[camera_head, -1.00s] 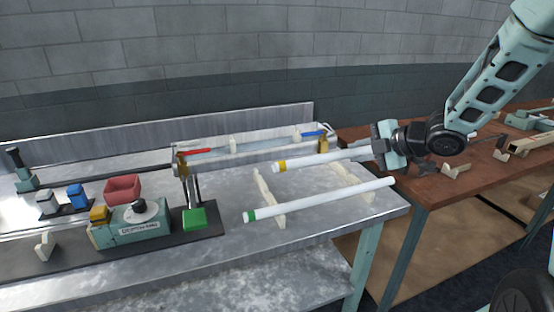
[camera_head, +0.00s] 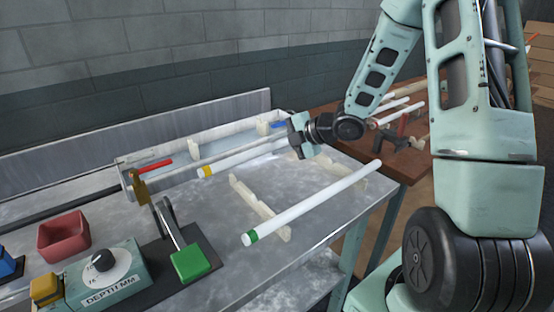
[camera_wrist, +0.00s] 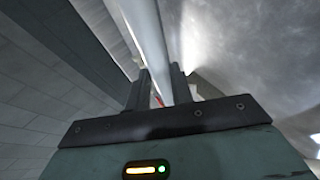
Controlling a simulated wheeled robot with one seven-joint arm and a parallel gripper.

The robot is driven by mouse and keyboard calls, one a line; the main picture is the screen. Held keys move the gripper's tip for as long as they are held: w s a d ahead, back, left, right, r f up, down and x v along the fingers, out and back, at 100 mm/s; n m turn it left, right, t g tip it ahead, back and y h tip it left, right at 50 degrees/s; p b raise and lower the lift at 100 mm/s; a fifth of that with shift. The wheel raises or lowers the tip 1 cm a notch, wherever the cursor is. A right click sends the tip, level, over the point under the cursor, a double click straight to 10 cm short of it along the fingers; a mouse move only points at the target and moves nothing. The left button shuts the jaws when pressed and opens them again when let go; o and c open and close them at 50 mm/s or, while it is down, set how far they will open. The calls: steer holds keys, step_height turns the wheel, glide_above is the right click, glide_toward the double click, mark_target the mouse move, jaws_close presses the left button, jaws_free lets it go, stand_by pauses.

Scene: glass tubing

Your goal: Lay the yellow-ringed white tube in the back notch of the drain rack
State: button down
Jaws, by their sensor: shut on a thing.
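The white tube with a yellow ring (camera_head: 235,162) is held by its right part in my gripper (camera_head: 297,143), ring end pointing left. In the wrist view the tube (camera_wrist: 150,35) runs between the two fingers (camera_wrist: 160,88), which are shut on it. The drain rack has two cream notched supports, left (camera_head: 243,191) and right (camera_head: 355,166). A green-ringed white tube (camera_head: 315,202) lies across them toward the front. The yellow-ringed tube appears behind the rack's back ends in the picture; its height is unclear. The right support's back end is partly hidden by my gripper.
Behind the held tube is a long trough (camera_head: 200,148) with a red lever (camera_head: 152,166) and a blue piece (camera_head: 278,125). A depth device (camera_head: 105,277) with a green pad (camera_head: 193,264) stands front left. A brown table (camera_head: 400,160) is at right.

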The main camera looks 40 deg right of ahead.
step_height(320, 180, down, 4)
steer(key=shift+f, duration=0.1)
stand_by(0.4)
steer(key=shift+f+b, duration=0.4)
steer(key=shift+b, duration=0.25)
steer(key=c, duration=1.2)
jaws_free()
steer(key=shift+c, duration=0.2)
